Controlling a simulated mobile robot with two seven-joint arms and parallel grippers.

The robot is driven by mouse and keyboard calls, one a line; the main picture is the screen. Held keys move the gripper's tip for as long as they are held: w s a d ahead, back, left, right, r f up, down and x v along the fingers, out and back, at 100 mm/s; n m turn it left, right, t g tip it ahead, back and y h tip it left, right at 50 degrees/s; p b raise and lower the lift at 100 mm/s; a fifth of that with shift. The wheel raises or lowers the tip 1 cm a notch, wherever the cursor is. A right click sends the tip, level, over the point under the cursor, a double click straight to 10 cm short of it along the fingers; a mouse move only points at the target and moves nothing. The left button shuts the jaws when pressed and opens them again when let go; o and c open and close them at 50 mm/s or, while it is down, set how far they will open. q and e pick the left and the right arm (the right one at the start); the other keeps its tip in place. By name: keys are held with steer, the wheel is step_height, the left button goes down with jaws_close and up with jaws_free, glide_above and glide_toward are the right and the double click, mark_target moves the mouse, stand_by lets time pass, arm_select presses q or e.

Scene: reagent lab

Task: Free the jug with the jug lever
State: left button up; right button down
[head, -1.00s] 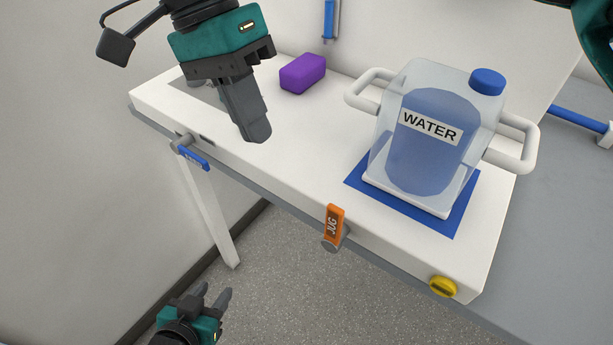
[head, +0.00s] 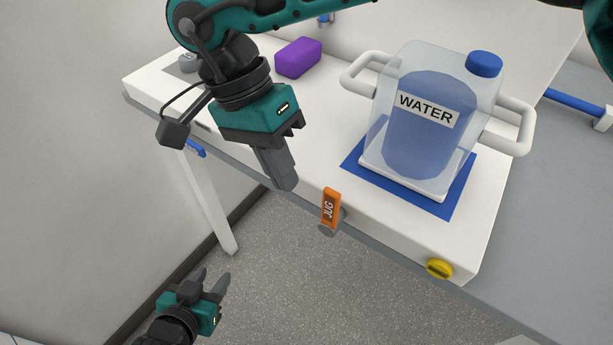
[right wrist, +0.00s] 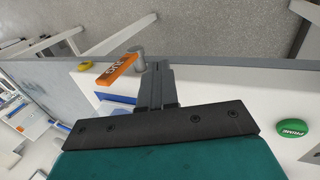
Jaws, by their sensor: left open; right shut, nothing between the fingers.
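The orange jug lever (head: 331,206), marked JUG, stands upright on a grey pivot at the bench's front edge. It also shows in the right wrist view (right wrist: 117,70), just left of the fingertips. The clear water jug (head: 425,125), with a blue cap and two white handles, stands upright on a blue mat (head: 434,205) behind the lever. My right gripper (head: 287,184) is shut and empty, pointing down at the bench's front edge, a short way left of the lever; its fingers also show in the right wrist view (right wrist: 157,68). My left gripper (head: 214,282) is open and empty, low over the floor.
A yellow knob (head: 439,268) is on the bench front, right of the lever, and a blue lever (head: 195,147) is to the left. A purple block (head: 298,58) lies at the back. A green PRIME button (right wrist: 292,129) shows in the right wrist view. The floor before the bench is clear.

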mark_target(335, 207)
steer(key=shift+s+d+p, duration=0.15)
steer(key=shift+s+d, duration=0.45)
steer(key=shift+d, duration=0.2)
steer(key=shift+s+d+p, duration=0.15)
steer(key=shift+s+d, duration=0.4)
steer(key=shift+d, duration=0.25)
